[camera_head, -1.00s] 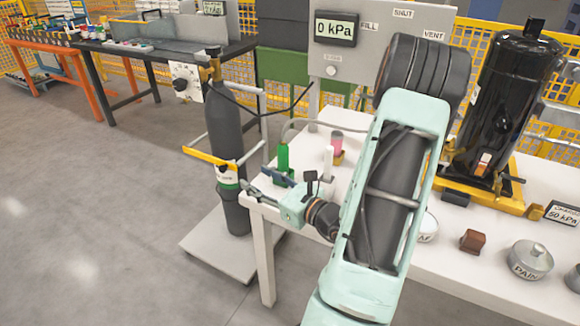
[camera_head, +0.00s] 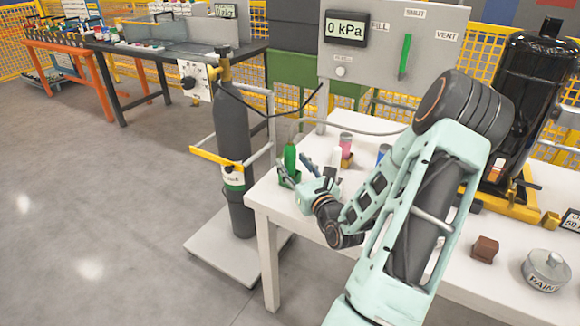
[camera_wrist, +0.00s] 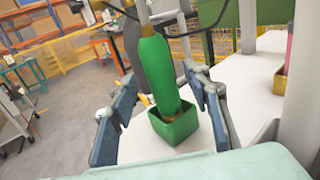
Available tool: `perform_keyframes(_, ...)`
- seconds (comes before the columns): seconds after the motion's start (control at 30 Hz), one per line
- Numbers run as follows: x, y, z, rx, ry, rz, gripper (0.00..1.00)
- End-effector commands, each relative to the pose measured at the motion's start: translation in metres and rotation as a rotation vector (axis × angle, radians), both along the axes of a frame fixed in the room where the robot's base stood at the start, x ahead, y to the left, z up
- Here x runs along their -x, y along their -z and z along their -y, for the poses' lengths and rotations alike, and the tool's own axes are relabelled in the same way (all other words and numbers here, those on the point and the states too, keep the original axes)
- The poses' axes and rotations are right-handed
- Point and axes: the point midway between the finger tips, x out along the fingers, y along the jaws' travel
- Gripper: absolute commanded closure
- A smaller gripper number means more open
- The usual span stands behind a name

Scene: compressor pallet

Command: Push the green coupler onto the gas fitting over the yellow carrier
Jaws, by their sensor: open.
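The green coupler (camera_head: 290,158) stands upright in a small square green holder (camera_wrist: 172,128) at the left end of the white table. It looks like a green sleeve in the wrist view (camera_wrist: 156,68). My gripper (camera_head: 296,168) is open, with its blue-padded fingers on either side of the coupler in the wrist view (camera_wrist: 160,80). A gap shows on both sides, so it is not gripped. The yellow carrier (camera_head: 512,207) sits at the right of the table under a black compressor (camera_head: 528,85). I cannot make out the gas fitting clearly.
A grey gas cylinder (camera_head: 233,140) stands on a floor plate left of the table. A pink-topped item (camera_head: 346,146) and a blue item (camera_head: 383,151) stand behind my arm. A brown block (camera_head: 485,247) and a round pot (camera_head: 546,270) lie at front right. A panel (camera_head: 385,55) reads 0 kPa.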

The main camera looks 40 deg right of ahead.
Motion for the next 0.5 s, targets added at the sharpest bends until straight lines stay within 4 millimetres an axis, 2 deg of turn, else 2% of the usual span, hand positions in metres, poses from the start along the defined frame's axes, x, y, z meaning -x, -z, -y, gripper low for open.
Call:
perform_keyframes(0.1, -0.017, 0.002, 0.005, 0.001, -0.002, 0.002, 0.56)
perform_keyframes(0.2, -0.025, 0.002, 0.007, 0.001, -0.001, 0.001, 0.56)
perform_keyframes(0.43, -0.026, 0.001, 0.007, 0.001, -0.001, -0.001, 0.56)
perform_keyframes(0.5, -0.026, 0.001, 0.007, 0.001, -0.001, -0.001, 0.61)
